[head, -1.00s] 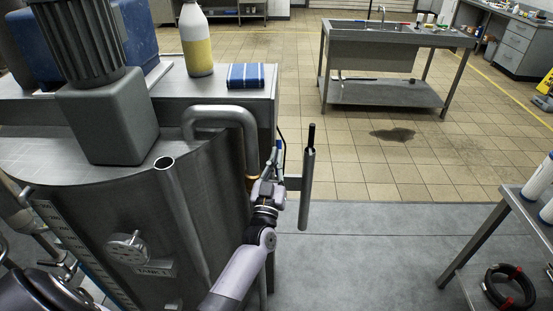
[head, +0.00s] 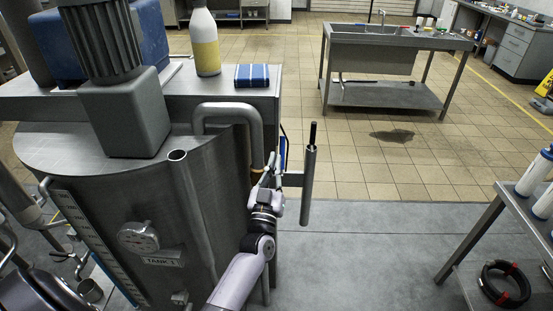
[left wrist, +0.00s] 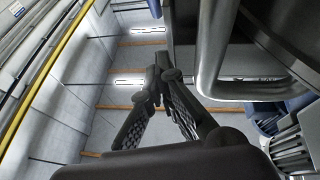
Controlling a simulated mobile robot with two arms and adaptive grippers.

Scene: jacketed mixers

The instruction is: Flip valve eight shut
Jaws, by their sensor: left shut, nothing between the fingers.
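A U-shaped pipe (head: 228,110) bends over the side of the steel tank marked TANK 1 (head: 163,258) and runs down to a brass-coloured section (head: 257,177). A narrow blue part (head: 283,152) shows beside it. I cannot tell whether this is the lever of valve eight; no number eight is readable. My left gripper (head: 272,178) is beside the brass section, small and partly merged with the fittings. Whether it touches them is unclear. In the left wrist view its dark fingers (left wrist: 158,76) meet at the tips with nothing between them. My right gripper is out of view.
A grey upright post with a black rod (head: 309,185) stands close right of my left gripper. A yellow-and-white bottle (head: 204,45) and a blue striped pack (head: 252,75) stand on the surface behind the tank. A steel sink table (head: 388,40) is farther back. Floor between is open.

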